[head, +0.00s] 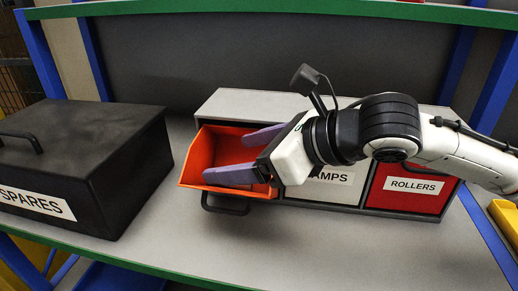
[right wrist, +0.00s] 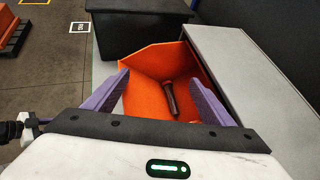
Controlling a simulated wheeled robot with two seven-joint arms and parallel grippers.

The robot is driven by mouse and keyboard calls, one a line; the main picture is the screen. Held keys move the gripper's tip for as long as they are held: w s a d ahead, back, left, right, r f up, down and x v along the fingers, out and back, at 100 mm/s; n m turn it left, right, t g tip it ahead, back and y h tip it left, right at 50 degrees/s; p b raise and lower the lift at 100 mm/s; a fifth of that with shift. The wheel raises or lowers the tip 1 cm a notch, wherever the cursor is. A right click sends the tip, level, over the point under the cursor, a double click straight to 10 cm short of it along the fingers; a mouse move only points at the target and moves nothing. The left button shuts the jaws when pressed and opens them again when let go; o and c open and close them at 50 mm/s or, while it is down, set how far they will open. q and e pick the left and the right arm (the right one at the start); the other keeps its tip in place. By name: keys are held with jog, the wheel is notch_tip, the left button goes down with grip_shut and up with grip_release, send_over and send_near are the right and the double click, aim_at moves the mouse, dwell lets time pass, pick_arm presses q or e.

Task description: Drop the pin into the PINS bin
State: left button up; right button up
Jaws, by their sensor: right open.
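The orange bin (head: 200,152) is pulled out at the left end of the grey cabinet, its black handle at the front; no PINS lettering shows on it. My right gripper (head: 225,157) is over the bin, its two purple fingers open and apart with nothing between them. In the right wrist view, a dark brown pin (right wrist: 171,98) appears to lie inside the orange bin (right wrist: 150,65), beyond the open gripper (right wrist: 160,78). The pin is hidden in the head view. My left gripper is not in view.
A black SPARES box (head: 85,165) with a handle stands left of the bin. The grey cabinet (head: 245,103) also holds a partly covered drawer ending in "AMPS" (head: 318,190) and a red ROLLERS drawer (head: 405,198). The shelf (head: 300,245) in front is clear.

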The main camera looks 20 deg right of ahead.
jog(key=b+v, duration=0.2)
jog(key=v, duration=1)
jog(key=shift+r, duration=0.35)
